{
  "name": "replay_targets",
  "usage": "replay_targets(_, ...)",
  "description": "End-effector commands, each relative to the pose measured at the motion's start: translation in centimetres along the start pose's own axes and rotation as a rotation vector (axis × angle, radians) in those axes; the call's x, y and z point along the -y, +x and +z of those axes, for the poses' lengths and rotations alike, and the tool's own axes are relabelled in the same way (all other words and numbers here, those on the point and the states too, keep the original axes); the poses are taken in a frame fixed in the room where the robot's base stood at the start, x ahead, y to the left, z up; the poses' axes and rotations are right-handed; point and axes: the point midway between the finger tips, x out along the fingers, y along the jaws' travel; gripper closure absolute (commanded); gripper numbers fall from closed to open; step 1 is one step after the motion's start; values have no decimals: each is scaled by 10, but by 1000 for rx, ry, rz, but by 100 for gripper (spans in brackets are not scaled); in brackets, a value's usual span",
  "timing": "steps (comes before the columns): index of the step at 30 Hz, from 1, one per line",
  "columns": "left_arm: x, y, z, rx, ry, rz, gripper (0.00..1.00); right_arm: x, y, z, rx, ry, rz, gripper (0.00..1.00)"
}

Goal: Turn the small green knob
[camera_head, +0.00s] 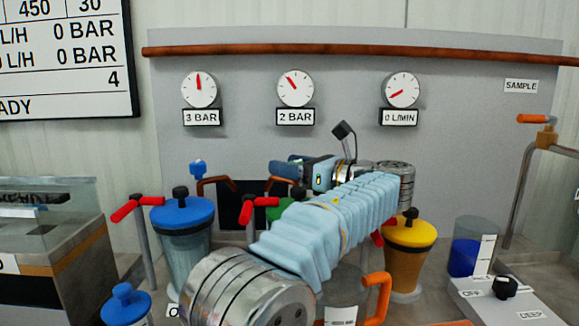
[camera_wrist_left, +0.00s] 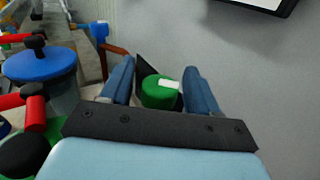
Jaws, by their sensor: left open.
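The small green knob (camera_wrist_left: 160,93) shows in the left wrist view, with a white mark on its top. It sits between the two blue fingers of my left gripper (camera_wrist_left: 161,88). The fingers are open, with a gap visible on each side of the knob. In the head view my left gripper (camera_head: 290,167) points left in front of the grey panel, and the small green knob is hidden there. My right gripper is not in view.
A blue-lidded vessel (camera_head: 183,215) with a red-handled valve (camera_head: 130,208) stands left. A small blue knob (camera_head: 197,167) sits on a copper pipe. A yellow-lidded vessel (camera_head: 409,235) stands right. The grey panel (camera_head: 480,150) rises behind, with three gauges.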

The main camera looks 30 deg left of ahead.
Motion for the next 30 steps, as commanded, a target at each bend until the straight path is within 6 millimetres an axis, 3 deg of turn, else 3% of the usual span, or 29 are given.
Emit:
replay_targets(10,0,5,0,0,0,-1,40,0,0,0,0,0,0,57)
replay_targets(20,0,5,0,0,0,0,90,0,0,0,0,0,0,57)
replay_targets(28,-1,5,6,-1,4,145,90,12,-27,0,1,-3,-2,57)
replay_targets(30,-2,5,1,-4,-1,205,90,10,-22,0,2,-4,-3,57)
